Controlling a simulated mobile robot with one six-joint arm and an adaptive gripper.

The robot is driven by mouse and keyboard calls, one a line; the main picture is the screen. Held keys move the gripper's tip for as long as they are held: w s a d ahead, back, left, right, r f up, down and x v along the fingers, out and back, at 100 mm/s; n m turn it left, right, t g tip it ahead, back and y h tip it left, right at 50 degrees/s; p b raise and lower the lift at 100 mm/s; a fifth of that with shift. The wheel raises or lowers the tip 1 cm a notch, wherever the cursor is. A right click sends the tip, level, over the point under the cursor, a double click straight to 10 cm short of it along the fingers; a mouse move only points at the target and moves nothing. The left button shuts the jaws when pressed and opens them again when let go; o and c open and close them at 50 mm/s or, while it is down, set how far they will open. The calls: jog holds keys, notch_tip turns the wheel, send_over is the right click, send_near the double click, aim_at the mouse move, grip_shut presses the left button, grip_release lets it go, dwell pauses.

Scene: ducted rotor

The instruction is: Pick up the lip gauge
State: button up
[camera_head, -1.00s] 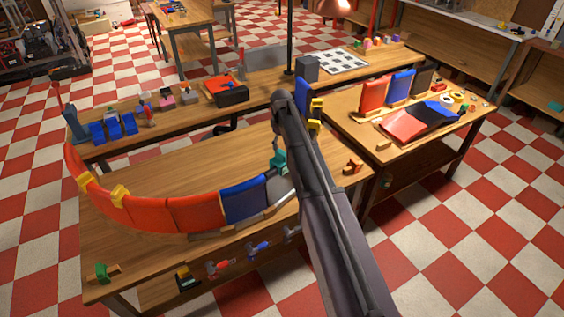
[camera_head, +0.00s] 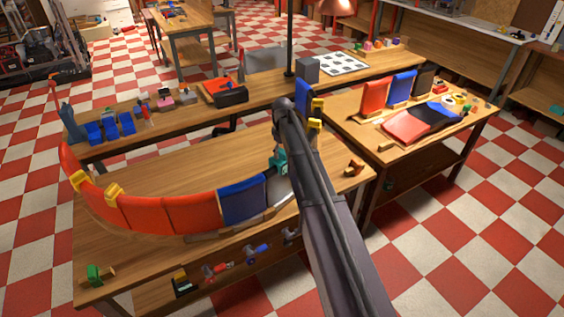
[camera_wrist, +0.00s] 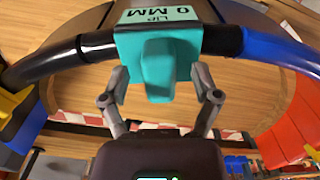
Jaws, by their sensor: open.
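The lip gauge is a teal block with a pale label reading "LIP 0 MM". In the wrist view the lip gauge (camera_wrist: 158,62) sits on the dark rim of the curved duct, with its knob pointing toward my gripper. My gripper (camera_wrist: 159,76) is open, with one finger on each side of the knob. I cannot tell whether either finger touches it. In the head view the lip gauge (camera_head: 279,161) shows just left of my arm, at the right end of the duct's near wall. My gripper is hidden there behind my arm.
The duct ring (camera_head: 190,213) of red and blue segments stands on the near wooden bench (camera_head: 165,165), with yellow clamps on its rim. A side table (camera_head: 385,120) at right holds more panels. Tools hang on the bench's front. Tiled floor is open at right.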

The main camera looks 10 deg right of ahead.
dwell(0.4)
grip_shut()
jog(key=shift+r, duration=0.1)
notch_tip(320, 180, up, 3)
jog(key=p, duration=0.3)
jog(key=shift+r, duration=0.1)
jog(key=shift+s+r+p, duration=0.2)
jog(key=shift+r+p, duration=0.15)
jog(key=shift+p, duration=0.2)
jog(key=s, duration=1.5)
jog(key=shift+s+d+r+p, duration=0.3)
jog(key=shift+d+r+p, duration=0.15)
jog(key=shift+r+p, duration=2.55)
jog(key=shift+f, duration=0.2)
